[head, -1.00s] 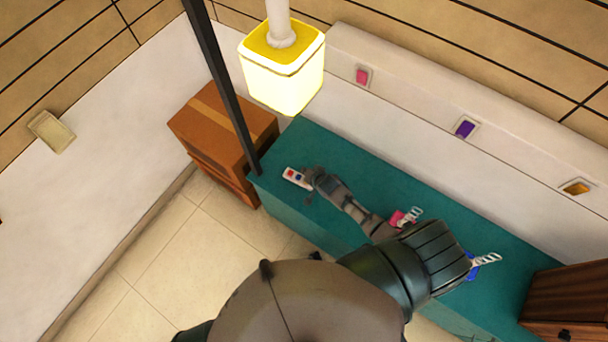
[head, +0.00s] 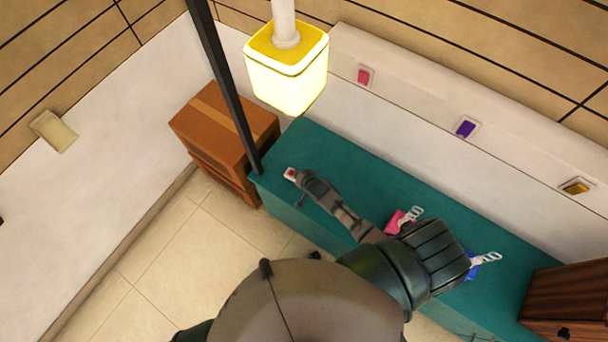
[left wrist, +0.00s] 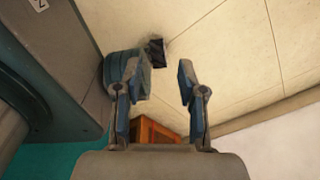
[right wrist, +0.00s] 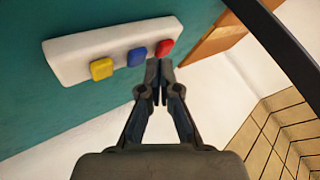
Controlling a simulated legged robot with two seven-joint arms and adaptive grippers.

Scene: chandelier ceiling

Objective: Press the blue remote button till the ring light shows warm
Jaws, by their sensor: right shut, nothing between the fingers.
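The white remote (head: 289,173) lies at the left end of the teal counter, mostly covered by my right gripper (head: 301,179) in the head view. In the right wrist view the remote (right wrist: 70,56) shows a yellow button, a blue button (right wrist: 137,56) and a red button. My right gripper (right wrist: 158,68) is shut and empty, its tips close to the blue and red buttons; I cannot tell whether they touch. The hanging light (head: 287,78) is a rounded cube glowing pale yellow; no separate ring can be made out. My left gripper (left wrist: 162,75) is open and empty.
A cardboard box (head: 222,130) and a dark post (head: 225,90) stand by the teal counter's (head: 345,165) left end. Pink (head: 398,221) and blue (head: 485,266) tagged items lie further right. A wooden cabinet (head: 570,300) is at the right.

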